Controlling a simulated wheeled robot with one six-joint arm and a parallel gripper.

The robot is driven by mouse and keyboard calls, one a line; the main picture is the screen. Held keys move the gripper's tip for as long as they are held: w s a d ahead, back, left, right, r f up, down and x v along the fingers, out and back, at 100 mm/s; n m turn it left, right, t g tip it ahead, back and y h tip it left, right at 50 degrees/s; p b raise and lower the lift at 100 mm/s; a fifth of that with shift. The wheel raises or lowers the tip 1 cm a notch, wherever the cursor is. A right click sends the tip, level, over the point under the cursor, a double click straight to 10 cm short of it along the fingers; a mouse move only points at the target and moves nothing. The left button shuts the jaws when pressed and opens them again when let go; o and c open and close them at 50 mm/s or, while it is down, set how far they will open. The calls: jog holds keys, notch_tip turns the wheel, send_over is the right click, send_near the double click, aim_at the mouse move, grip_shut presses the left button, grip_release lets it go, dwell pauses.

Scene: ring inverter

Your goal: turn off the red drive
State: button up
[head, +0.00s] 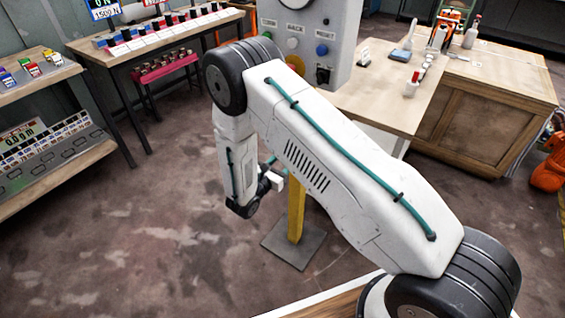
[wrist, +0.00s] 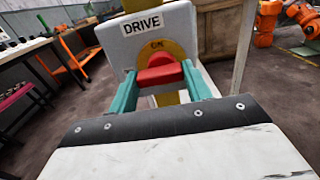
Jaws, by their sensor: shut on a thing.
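The drive switch is a red knob (wrist: 160,72) on a yellow round plate (wrist: 172,46) marked "ON" at its top. It sits on a grey box (wrist: 120,52) with a white "DRIVE" label, seen in the wrist view. My gripper (wrist: 162,82) has a teal finger on each side of the red knob and is shut on it. The knob's lower part is partly hidden, and I cannot clearly read which way it points. In the head view my arm hides the knob.
A grey panel (head: 345,32) with several buttons and a dark knob stands behind my arm. A yellow post (head: 297,208) rises from a grey floor plate (head: 293,247). A wooden bench (head: 392,104) is at right, and shelves are at left. The floor at left is clear.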

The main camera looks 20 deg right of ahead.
dwell(0.4)
jog(key=o, duration=1)
jog(key=shift+s+a, duration=0.1)
jog(key=v, duration=0.7)
jog(key=shift+s+a, duration=0.15)
jog(key=shift+a, duration=0.05)
